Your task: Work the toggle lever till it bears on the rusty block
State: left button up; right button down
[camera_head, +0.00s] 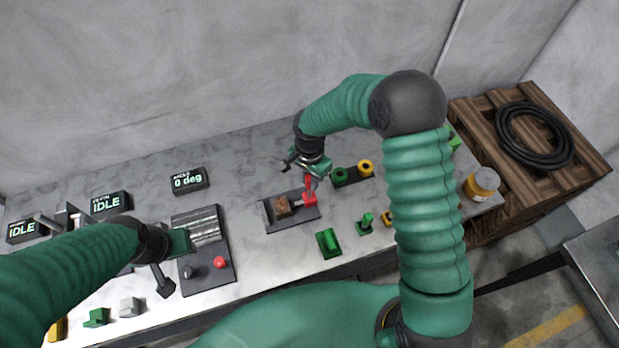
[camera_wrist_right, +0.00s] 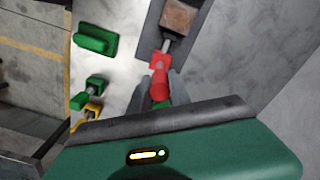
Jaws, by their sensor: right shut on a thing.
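The rusty block (camera_head: 282,205) sits on a dark base plate (camera_head: 268,221) at the middle of the bench; it also shows at the top of the right wrist view (camera_wrist_right: 180,17). The red toggle lever (camera_head: 310,199) stands at the right end of that plate, with a grey rod between it and the block. In the right wrist view the red lever (camera_wrist_right: 160,84) runs down between my fingers. My right gripper (camera_head: 312,172) is shut on the lever. Whether the rod tip touches the block I cannot tell. My left gripper (camera_head: 172,270) is over the left fixture, its fingers unclear.
A ridged fixture (camera_head: 203,228) with a red knob (camera_head: 219,262) stands on the left. Green blocks (camera_head: 329,243) lie in front right, and green and yellow rings (camera_head: 366,167) behind. A jar (camera_head: 482,184) and a crate with coiled hose (camera_head: 535,135) are far right. Displays (camera_head: 188,181) stand behind.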

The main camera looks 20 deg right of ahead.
jog(key=shift+w+d+r, duration=0.25)
jog(key=shift+r, duration=0.05)
jog(key=d+f+y+b, duration=0.5)
jog(key=d+y, duration=0.3)
jog(key=y, duration=0.3)
dwell(0.7)
jog(key=shift+d, duration=0.1)
